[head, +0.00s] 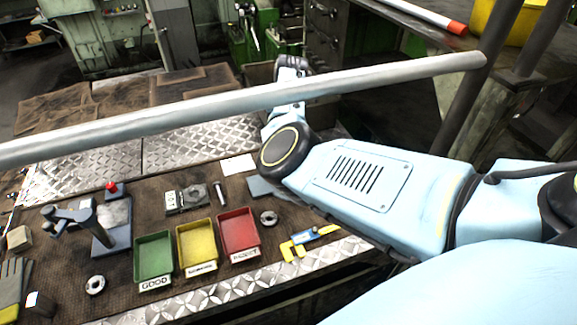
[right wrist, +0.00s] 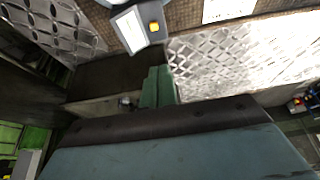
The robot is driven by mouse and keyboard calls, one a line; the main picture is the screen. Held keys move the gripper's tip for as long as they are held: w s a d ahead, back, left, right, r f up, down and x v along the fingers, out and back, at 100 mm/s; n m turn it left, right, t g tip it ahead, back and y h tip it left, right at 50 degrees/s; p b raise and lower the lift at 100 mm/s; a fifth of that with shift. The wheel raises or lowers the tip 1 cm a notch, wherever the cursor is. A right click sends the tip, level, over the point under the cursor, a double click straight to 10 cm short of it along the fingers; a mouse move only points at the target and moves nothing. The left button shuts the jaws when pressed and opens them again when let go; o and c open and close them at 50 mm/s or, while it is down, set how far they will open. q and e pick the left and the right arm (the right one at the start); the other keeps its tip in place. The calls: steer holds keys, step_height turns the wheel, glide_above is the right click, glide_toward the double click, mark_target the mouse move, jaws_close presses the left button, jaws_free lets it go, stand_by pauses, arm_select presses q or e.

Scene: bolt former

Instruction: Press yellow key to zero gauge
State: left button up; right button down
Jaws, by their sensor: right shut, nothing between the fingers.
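The gauge (right wrist: 130,28) is a blue-grey box with a pale screen near the top of the right wrist view. Its yellow key (right wrist: 154,27) is beside the screen. In the head view a blue-grey item (head: 260,187), likely this gauge, is partly hidden by my right arm. My right gripper (head: 292,64) is at the dark far end of that arm, apart from the gauge; it looks shut and empty, but its fingertips are not clear. A light-blue body fills the lower right wrist view. My left gripper is not in view.
Green (head: 154,258), yellow (head: 197,246) and red (head: 239,232) trays stand on the bench mat. A stand with a red knob (head: 111,187) is left of them. A yellow-and-blue caliper (head: 300,242) lies right. A long grey bar (head: 240,104) crosses the head view.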

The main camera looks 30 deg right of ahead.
steer(key=s+a+p, duration=0.2)
steer(key=s+a, duration=0.1)
steer(key=s, duration=0.2)
steer(key=shift+s+a, duration=0.25)
steer(key=shift+s, duration=0.05)
stand_by(0.5)
